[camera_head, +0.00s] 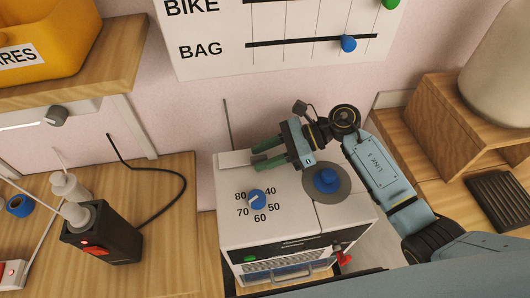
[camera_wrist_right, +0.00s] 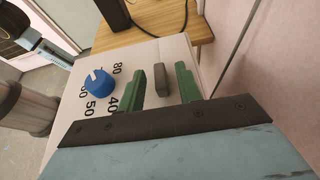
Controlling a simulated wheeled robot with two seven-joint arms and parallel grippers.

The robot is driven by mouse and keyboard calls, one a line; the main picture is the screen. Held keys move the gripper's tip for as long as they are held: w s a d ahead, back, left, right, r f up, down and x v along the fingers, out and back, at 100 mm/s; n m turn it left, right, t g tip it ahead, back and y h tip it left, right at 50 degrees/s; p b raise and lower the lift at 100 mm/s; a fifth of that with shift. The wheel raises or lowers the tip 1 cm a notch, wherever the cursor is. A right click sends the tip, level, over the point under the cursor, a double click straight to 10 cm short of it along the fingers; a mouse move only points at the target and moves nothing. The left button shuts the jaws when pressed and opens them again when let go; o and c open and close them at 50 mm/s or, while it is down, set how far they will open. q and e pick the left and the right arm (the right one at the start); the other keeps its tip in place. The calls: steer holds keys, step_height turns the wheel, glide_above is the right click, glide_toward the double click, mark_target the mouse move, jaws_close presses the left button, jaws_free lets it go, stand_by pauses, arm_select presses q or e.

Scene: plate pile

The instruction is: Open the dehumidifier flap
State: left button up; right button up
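The dehumidifier (camera_head: 290,215) is a white box with a blue numbered dial (camera_head: 257,199) on top; the dial also shows in the right wrist view (camera_wrist_right: 101,83). A pale flap-like panel (camera_head: 235,159) lies at the top's back left corner, partly hidden by my right gripper. My right gripper (camera_head: 256,153) is just over this back edge, with its green fingers pointing left. In the right wrist view, the fingers are apart, with a small grey tab (camera_wrist_right: 161,80) between them and visible gaps on both sides. My left gripper is not in view.
A blue knob on a grey disc (camera_head: 326,180) sits near my right wrist. A black box with a red switch (camera_head: 103,235) and cable stands left. A wooden shelf block (camera_head: 455,110) stands right. A wall board with sliders (camera_head: 290,45) is behind.

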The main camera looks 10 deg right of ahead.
steer(key=shift+c, duration=0.3)
jaws_close()
